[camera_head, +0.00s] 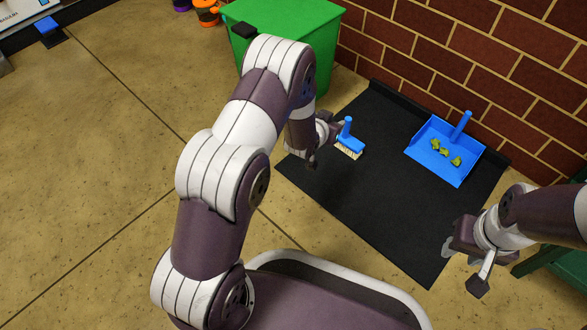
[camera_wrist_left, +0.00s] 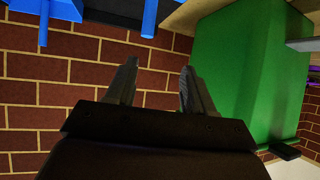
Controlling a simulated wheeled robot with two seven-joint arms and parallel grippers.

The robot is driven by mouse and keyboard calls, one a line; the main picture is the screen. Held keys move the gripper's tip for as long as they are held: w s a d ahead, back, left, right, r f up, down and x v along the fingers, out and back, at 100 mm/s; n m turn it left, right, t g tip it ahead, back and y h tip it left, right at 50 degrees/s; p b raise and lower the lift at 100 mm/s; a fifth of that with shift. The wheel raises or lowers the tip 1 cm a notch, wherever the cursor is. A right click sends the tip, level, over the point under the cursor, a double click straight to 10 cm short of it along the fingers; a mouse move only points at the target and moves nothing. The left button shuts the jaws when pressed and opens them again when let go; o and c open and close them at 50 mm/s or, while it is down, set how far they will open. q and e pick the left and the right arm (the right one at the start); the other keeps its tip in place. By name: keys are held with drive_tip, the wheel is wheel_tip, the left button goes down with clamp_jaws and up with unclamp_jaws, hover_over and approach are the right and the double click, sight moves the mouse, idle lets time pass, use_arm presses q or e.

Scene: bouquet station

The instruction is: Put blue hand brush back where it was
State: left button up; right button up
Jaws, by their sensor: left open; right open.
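The blue hand brush (camera_head: 352,144) rests on the black mat with its pale bristles low and its short handle pointing up. My left gripper (camera_head: 323,142) is open just left of the brush, and I cannot tell whether it touches it. In the left wrist view the open fingers (camera_wrist_left: 158,75) have nothing between them. A blue upright piece, probably the brush handle (camera_wrist_left: 150,17), shows beyond the fingertips at the top edge. My right gripper (camera_head: 462,268) is open and empty near the mat's front right edge.
A blue dustpan (camera_head: 463,166) with several yellow-green scraps lies on the black mat (camera_head: 385,205). A brick wall (camera_head: 470,40) rises behind. A green bin (camera_head: 330,35) stands behind my left arm. Orange and purple containers stand at the top; green furniture is at right.

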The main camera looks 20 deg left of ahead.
use_arm(q)
drive_tip(key=s+r+g, duration=0.3)
drive_tip(key=s, duration=0.7)
drive_tip(key=s+a+r+g, duration=0.1)
drive_tip(key=s+r+g, duration=0.2)
drive_tip(key=s, duration=0.6)
drive_tip(key=s+r+n+g+y, duration=0.1)
drive_tip(key=s+r+g, duration=0.3)
drive_tip(key=s, duration=0.6)
drive_tip(key=shift+s+a+r, duration=0.35)
drive_tip(key=shift+r, duration=0.35)
